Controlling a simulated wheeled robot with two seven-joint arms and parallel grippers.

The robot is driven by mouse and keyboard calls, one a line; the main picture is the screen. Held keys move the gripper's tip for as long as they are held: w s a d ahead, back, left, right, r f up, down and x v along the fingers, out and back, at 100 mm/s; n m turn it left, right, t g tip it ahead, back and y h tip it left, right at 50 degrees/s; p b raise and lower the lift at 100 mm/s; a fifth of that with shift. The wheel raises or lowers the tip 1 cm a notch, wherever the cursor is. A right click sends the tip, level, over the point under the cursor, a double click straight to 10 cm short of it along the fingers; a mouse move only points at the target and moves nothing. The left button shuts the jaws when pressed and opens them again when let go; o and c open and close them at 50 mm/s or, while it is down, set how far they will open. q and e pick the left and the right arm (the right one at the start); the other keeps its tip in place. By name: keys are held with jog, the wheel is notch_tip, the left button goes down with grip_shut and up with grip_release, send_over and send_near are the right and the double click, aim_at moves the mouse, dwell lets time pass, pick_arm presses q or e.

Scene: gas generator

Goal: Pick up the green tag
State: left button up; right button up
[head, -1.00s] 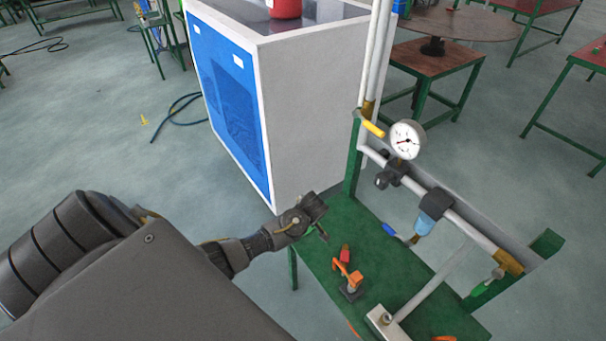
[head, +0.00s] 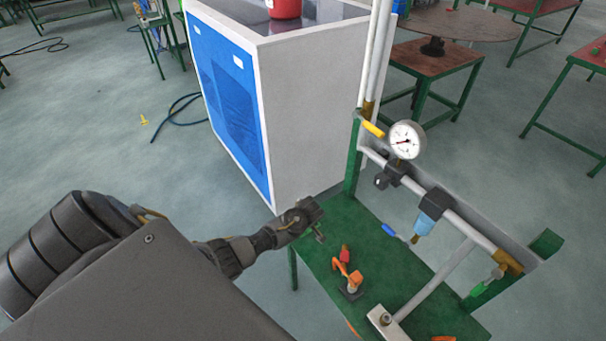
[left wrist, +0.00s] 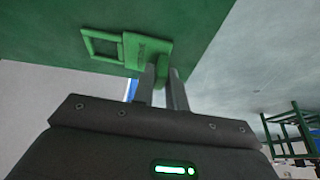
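The green tag (left wrist: 148,52) shows in the left wrist view as a flat green plate joined to a square open frame, against the green bench top. My left gripper (left wrist: 163,76) is right at it. The two fingers stand a little apart, with a strip of green showing between their tips. I see no clear grip on the tag. In the head view my left gripper (head: 318,234) is over the far left corner of the green bench (head: 325,262). There the tag cannot be told apart from the gripper and the bench. My right gripper is not in view.
On the bench are a red piece (head: 345,254), an orange device (head: 349,279) and a blue piece (head: 389,230). Pipework with a gauge (head: 406,140) runs along the bench's right side. A white and blue cabinet (head: 315,105) stands behind the gripper.

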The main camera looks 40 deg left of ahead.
pick_arm(q)
grip_shut()
jog(key=shift+r, duration=0.15)
jog(key=shift+r, duration=0.25)
notch_tip(320, 180, up, 2)
jog(key=shift+r, duration=0.25)
jog(key=s+d+r, duration=0.5)
jog(key=s+r, duration=0.4)
jog(key=s, duration=0.4)
jog(key=shift+r, duration=0.4)
jog(key=shift+s, duration=0.1)
jog(key=shift+d, duration=0.1)
